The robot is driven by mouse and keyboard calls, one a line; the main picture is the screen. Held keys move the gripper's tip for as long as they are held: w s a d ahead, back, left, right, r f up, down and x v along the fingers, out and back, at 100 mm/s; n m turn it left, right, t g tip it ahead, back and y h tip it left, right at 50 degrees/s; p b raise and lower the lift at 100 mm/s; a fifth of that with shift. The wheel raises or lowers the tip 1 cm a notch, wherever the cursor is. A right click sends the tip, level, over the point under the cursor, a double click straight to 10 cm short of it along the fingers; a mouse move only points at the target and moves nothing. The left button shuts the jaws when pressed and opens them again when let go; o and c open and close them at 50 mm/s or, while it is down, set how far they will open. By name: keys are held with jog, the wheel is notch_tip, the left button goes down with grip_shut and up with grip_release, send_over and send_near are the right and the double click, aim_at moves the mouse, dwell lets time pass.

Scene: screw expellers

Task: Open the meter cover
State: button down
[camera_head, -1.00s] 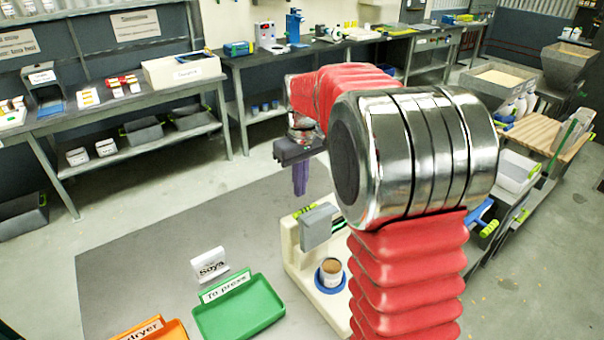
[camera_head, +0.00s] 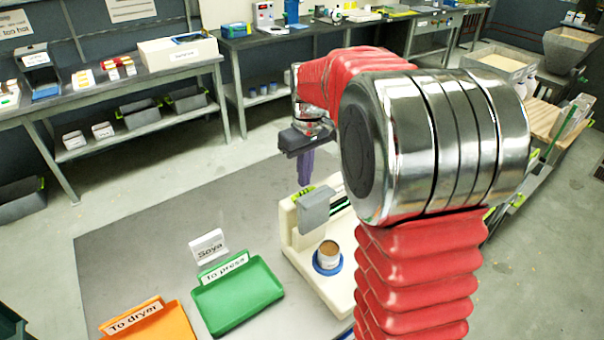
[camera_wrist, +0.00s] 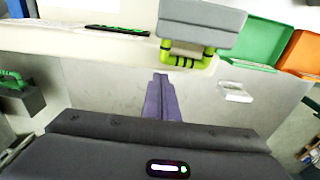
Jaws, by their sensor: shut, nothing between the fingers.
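The meter is a cream-coloured body (camera_head: 290,240) at the near side of my gripper. Its grey cover (camera_head: 318,210) has a yellow-green handle (camera_head: 303,192) along one edge. In the wrist view the grey cover (camera_wrist: 200,25) and the bright green handle (camera_wrist: 188,55) lie just beyond my fingertips. I cannot tell how far the cover is raised. My gripper (camera_head: 303,180) has purple fingers, pointing down close to the handle in the head view. In the wrist view my gripper (camera_wrist: 161,78) is shut and empty, left of and apart from the handle.
A brown-filled cup (camera_head: 328,254) sits in a blue ring on the meter. A green tray (camera_head: 238,300), an orange tray (camera_head: 155,325) and a white "Soya" sign (camera_head: 208,246) stand to the left. The grey tabletop (camera_head: 150,250) between them and the back edge is clear.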

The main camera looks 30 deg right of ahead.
jog(key=shift+s+d+r+t, duration=0.15)
jog(key=shift+s+d+r, duration=0.1)
jog(key=shift+s, duration=0.35)
jog(key=shift+s+d+r+t, duration=0.1)
jog(key=shift+s+r+t, duration=0.1)
jog(key=shift+s, duration=0.35)
jog(key=s, duration=0.1)
jog(key=s+r, duration=0.1)
jog(key=s, duration=0.1)
jog(key=shift+s+d+r+t, duration=0.15)
jog(key=shift+s+r+t, duration=0.1)
jog(key=shift+s+r, duration=0.1)
jog(key=shift+w+f, duration=0.3)
jog(key=shift+w, duration=0.35)
jog(key=shift+w+f, duration=0.25)
jog(key=shift+w, duration=0.35)
jog(key=shift+w+a, duration=0.25)
jog(key=shift+w, duration=0.3)
notch_tip(320, 180, up, 9)
jog(key=shift+w, duration=0.15)
jog(key=shift+r, duration=0.1)
